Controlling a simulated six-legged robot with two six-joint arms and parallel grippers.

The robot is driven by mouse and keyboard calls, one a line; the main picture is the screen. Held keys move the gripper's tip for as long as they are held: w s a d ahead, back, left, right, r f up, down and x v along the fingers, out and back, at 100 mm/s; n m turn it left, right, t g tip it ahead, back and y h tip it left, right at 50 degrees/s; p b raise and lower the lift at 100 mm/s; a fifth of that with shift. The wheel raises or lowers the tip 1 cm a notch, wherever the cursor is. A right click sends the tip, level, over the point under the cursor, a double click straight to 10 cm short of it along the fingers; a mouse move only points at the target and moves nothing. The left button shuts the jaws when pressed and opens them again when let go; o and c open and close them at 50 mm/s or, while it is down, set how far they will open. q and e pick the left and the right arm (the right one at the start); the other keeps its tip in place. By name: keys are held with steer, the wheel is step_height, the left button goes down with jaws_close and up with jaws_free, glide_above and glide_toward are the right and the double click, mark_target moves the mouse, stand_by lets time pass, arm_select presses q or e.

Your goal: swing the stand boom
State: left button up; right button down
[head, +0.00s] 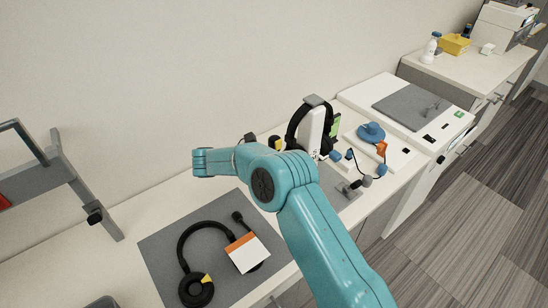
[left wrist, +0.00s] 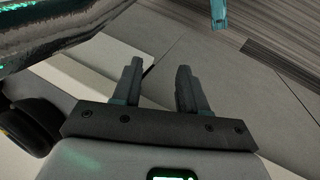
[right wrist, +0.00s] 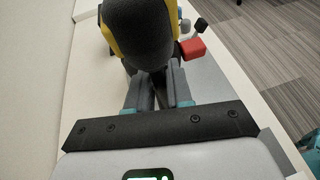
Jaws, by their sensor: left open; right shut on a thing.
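A black headset (head: 295,130) hangs on a white stand (head: 312,132) with a grey top in the head view. In the right wrist view a large dark ear cushion with a yellow ring (right wrist: 143,30) fills the top. My right gripper (right wrist: 160,88) is just below this cushion, its fingers close together and shut on the stand boom, which the fingers and cushion mostly hide. My left gripper (left wrist: 157,75) is open and empty, above pale surfaces. A dark round pad (left wrist: 30,125) shows beside it. Neither gripper shows clearly in the head view.
A second headset (head: 195,285) and an orange-white card (head: 247,252) lie on a grey mat (head: 160,250). A blue round object (head: 370,131) and orange piece (head: 381,147) are right of the stand. A grey frame (head: 68,170) stands at the left.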

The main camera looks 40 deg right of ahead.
stand_by(0.5)
steer(key=c, duration=1.1)
jaws_free()
steer(key=shift+w, duration=0.1)
steer(key=shift+a, duration=0.15)
steer(key=b+v, duration=0.2)
steer(key=v, duration=1.4)
steer(key=shift+a, duration=0.1)
